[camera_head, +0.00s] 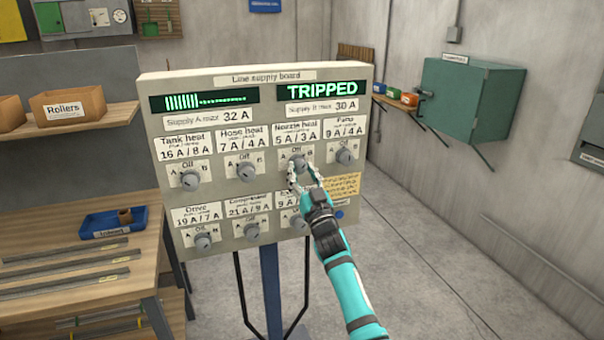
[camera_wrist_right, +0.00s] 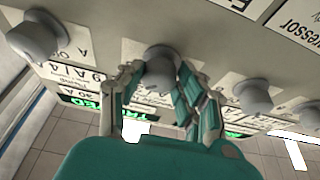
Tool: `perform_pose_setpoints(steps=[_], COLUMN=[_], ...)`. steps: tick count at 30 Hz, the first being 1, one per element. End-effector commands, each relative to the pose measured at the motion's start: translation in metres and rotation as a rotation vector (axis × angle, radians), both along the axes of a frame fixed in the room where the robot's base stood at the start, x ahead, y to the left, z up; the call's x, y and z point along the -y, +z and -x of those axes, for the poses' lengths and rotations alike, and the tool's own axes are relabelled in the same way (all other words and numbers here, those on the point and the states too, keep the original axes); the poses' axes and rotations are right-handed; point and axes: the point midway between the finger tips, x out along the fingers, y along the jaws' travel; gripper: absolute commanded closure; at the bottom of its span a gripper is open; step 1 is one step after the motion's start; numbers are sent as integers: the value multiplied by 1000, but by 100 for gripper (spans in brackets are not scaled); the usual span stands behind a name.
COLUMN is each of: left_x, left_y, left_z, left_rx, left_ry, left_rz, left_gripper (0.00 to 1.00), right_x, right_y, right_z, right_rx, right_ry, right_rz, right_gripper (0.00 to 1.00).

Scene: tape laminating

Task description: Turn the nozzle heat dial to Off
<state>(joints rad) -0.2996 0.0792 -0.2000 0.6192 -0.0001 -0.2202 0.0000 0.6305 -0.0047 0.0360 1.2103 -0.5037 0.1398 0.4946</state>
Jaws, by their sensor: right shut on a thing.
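The line supply board (camera_head: 160,130) stands upright on a post, with two rows of grey dials marked A, Off and B. The nozzle heat dial (camera_head: 298,162) is in the top row, third from the left, under a label reading 5 A / 3 A. My right gripper (camera_head: 304,177) reaches up from below and is shut on this dial. In the right wrist view, the fingers (camera_wrist_right: 160,88) stand on both sides of the dial (camera_wrist_right: 162,62). The fingers partly cover it, and I cannot tell which mark it points to. My left gripper is not in view.
The board's right display (camera_head: 322,89) reads TRIPPED. The fans dial (camera_head: 344,157) and hose heat dial (camera_head: 246,172) flank the held dial. A yellow note (camera_head: 341,187) sits close to my gripper. A wooden bench (camera_head: 120,265) with a blue tray (camera_head: 113,222) stands at left.

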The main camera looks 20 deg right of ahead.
Motion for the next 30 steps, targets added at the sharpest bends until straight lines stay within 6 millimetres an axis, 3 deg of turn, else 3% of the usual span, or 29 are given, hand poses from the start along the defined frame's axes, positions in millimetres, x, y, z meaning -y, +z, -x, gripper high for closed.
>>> perform_pose_setpoints(steps=[8,30], left_x=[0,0], left_y=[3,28], left_z=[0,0], left_rx=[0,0], left_ry=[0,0], left_rz=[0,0], left_gripper=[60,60], right_x=[2,6], right_y=[0,2], right_z=[0,0], right_rx=[1,20], right_ry=[-1,1], right_rz=[98,660], right_gripper=[96,96])
